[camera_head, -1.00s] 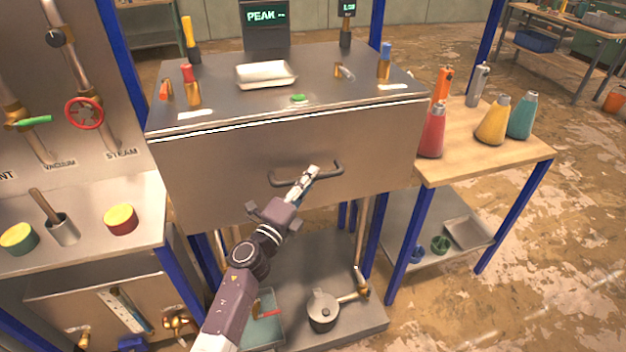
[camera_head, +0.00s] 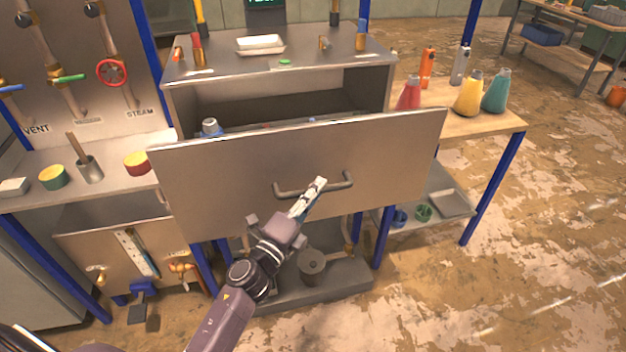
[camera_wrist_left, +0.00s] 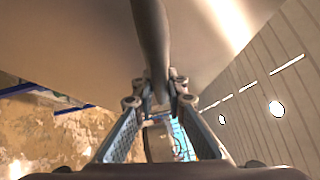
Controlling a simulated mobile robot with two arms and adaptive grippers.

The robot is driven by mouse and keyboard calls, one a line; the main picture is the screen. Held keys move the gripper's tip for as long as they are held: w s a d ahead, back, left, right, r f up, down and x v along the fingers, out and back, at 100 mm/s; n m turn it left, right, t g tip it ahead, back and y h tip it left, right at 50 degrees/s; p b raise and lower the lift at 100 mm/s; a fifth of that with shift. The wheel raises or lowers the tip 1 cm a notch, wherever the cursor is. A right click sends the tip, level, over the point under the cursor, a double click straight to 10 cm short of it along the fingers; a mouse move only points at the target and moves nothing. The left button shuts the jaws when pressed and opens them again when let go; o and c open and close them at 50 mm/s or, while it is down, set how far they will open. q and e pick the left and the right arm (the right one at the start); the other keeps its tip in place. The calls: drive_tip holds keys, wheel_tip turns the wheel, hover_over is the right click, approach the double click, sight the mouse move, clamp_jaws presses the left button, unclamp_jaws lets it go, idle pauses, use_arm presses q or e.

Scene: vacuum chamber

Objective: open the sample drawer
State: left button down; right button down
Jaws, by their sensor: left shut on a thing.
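The sample drawer (camera_head: 235,180) is a wide steel front, pulled out from its steel cabinet (camera_head: 290,78) with a dark gap showing behind its top edge. Something with a grey cap (camera_head: 210,127) shows inside at the left. The drawer's bar handle (camera_head: 335,184) runs across the middle of the front. My left gripper (camera_head: 315,190) is shut on this handle near its middle. In the left wrist view the handle (camera_wrist_left: 150,40) passes between the fingers (camera_wrist_left: 160,95). My right gripper is not in view.
A wooden side table (camera_head: 505,118) at the right holds red, yellow and teal flasks. A counter (camera_head: 115,170) with tins and a mortar stands at the left, under pipes and a red valve wheel (camera_head: 112,72). Floor (camera_head: 530,270) at the front right is clear.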

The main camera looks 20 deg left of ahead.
use_arm(q)
drive_tip(key=s+d, duration=0.3)
drive_tip(key=s, duration=0.2)
drive_tip(key=shift+s+d, duration=0.4)
drive_tip(key=shift+f, duration=0.1)
drive_tip(key=c, duration=1.9)
unclamp_jaws()
drive_tip(key=shift+c, duration=0.2)
drive_tip(key=v, duration=1.2)
